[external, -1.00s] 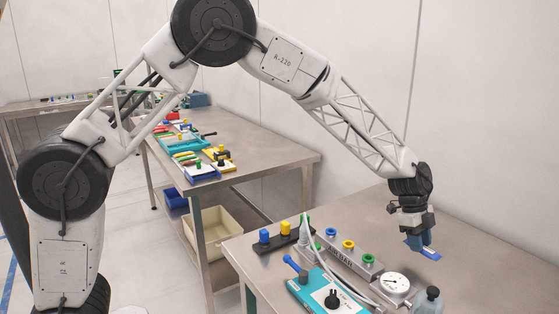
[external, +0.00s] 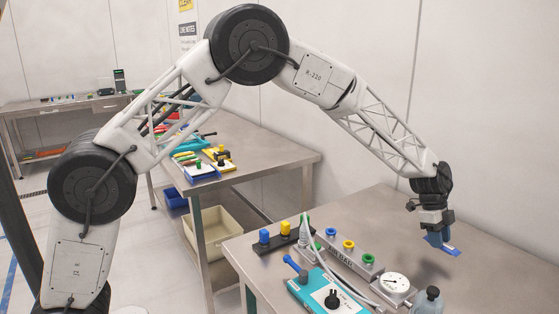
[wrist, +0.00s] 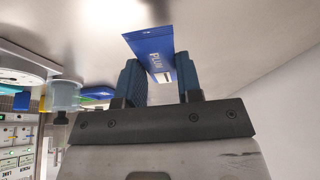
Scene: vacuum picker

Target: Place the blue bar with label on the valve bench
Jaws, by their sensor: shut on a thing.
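The blue bar with a white label and lettering (wrist: 150,50) sits between the two blue fingers of my gripper (wrist: 160,76) in the wrist view. My gripper is shut on it. In the external view my gripper (external: 436,237) points down over the bare right part of the metal valve bench (external: 385,212). The blue bar (external: 450,249) sticks out at its fingertips, a little above the bench top, with a shadow below. The exact gap to the top is hard to tell.
A metal rail with coloured valves (external: 345,257), a white gauge (external: 395,283), a grey bottle (external: 429,300) and a teal unit (external: 322,295) stand left and front of my gripper. A black block with blue and yellow knobs (external: 277,243) is at the left. The bench's back right is clear.

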